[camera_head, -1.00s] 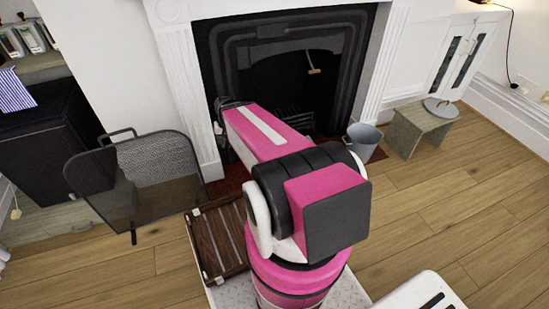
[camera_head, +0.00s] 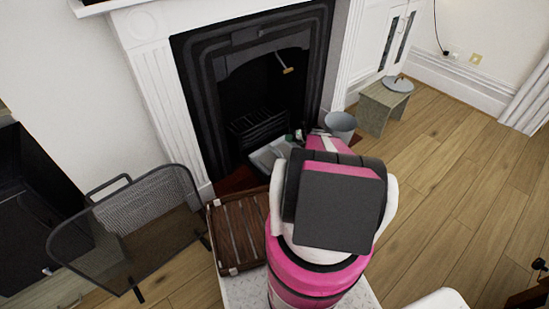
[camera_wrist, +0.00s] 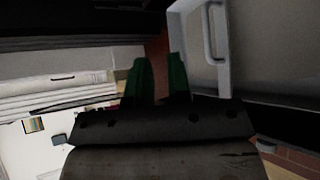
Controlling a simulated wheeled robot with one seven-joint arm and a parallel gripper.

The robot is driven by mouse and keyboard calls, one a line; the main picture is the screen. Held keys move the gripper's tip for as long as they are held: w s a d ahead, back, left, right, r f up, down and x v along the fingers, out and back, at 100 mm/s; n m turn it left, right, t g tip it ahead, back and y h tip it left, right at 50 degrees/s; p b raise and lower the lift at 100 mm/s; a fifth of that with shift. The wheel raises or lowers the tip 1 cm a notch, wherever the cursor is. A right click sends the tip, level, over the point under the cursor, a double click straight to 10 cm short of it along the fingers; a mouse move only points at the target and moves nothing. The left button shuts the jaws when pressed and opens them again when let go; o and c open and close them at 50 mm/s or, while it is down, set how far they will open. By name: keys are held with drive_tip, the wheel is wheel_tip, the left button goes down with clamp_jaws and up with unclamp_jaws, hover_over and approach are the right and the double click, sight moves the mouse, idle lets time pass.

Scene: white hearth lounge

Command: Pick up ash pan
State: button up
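The ash pan appears to be the light grey, shallow pan (camera_head: 268,158) on the hearth in front of the grate. My arm partly hides it in the head view. In the wrist view a grey pan with a pale rim and a looped handle (camera_wrist: 212,35) fills the upper right. My gripper (camera_wrist: 160,65) has two green fingers standing apart, with empty space between them. They are left of the handle in that view and do not hold it. In the head view my gripper (camera_head: 297,136) is small, near the pan's right end.
A grey bucket (camera_head: 341,125) stands right of my gripper, with a low stool (camera_head: 374,114) beyond it. A black mesh fire screen (camera_head: 150,218) stands at left. A slatted wooden tray (camera_head: 240,234) lies beside my body. The wooden floor at right is clear.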

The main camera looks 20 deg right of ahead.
drive_tip(key=f, duration=0.1)
approach(278, 150)
drive_tip(key=w+a+f, duration=0.2)
drive_tip(key=shift+x, duration=3.5)
drive_tip(key=shift+a+r, duration=0.1)
drive_tip(key=shift+r, duration=0.1)
clamp_jaws()
